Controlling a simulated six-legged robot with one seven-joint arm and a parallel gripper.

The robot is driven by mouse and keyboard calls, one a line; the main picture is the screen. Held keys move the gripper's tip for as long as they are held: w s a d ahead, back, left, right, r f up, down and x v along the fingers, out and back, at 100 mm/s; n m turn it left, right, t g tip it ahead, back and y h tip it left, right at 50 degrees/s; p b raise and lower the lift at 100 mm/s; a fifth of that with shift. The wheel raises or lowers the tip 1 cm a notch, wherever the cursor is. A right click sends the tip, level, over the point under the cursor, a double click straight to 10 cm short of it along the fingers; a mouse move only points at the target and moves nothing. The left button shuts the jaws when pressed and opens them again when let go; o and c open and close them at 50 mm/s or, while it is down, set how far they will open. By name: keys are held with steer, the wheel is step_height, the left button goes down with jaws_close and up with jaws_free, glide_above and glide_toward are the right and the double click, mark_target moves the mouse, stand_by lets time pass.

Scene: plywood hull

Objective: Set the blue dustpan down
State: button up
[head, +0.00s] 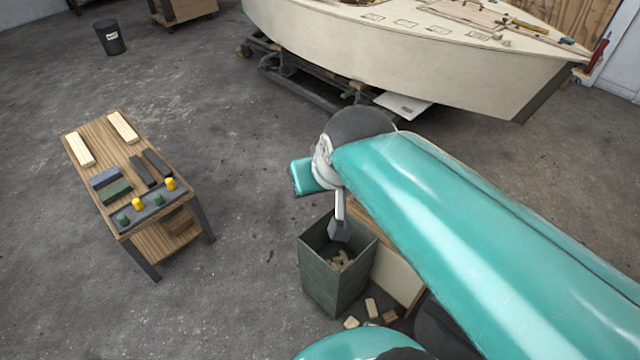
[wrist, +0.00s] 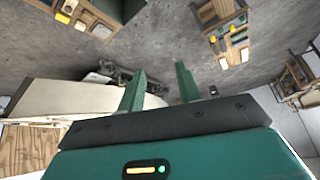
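I cannot make out a blue dustpan in either view. In the wrist view, my gripper (wrist: 158,72) has its two green fingers standing well apart, with only floor and background showing between them. In the head view, my gripper's teal body (head: 305,177) shows at the end of my arm, above and slightly left of the green bin; its fingers cannot be told there. A grey block on a pale stem (head: 340,230) hangs or stands at the bin's opening below my wrist. I cannot tell whether it is part of me or a separate thing.
The green bin (head: 325,282) holds wood scraps, and several offcuts (head: 371,308) lie beside it. A wooden bench (head: 105,150) at left carries blocks and a tray of pegs. A boat hull (head: 420,55) fills the back. Floor between bench and bin is clear.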

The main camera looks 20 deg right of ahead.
steer(key=shift+o, duration=0.5)
steer(key=shift+n+g, duration=0.3)
steer(key=shift+g, duration=0.1)
steer(key=s, duration=0.5)
steer(key=w+d+f+m+t+h, duration=0.1)
steer(key=w+d+f+m, duration=0.1)
steer(key=w+d+f, duration=0.5)
steer(key=w+d+f+m+t+h, duration=0.1)
steer(key=w+d+f+m, duration=0.2)
steer(key=w, duration=0.6)
steer(key=w+d+f+m+t+h, duration=0.1)
steer(key=w+d+f+m, duration=0.1)
steer(key=w+d+f, duration=0.4)
steer(key=w+d+f+m+t+h, duration=0.1)
steer(key=d+f+m, duration=0.2)
steer(key=d+f, duration=0.5)
steer(key=w+d+f+m+t+h, duration=0.1)
steer(key=d+f+m, duration=0.1)
steer(key=d+f, duration=0.6)
steer(key=s+f+m+h, duration=0.3)
steer(key=s+f+m, duration=0.2)
steer(key=s+f, duration=0.55)
steer(key=s+f+m+h, duration=0.4)
steer(key=s+f, duration=0.4)
steer(key=f, duration=0.6)
steer(key=x, duration=1.3)
steer(key=shift+w+d, duration=0.2)
steer(key=shift+w, duration=0.15)
steer(key=shift+c, duration=0.2)
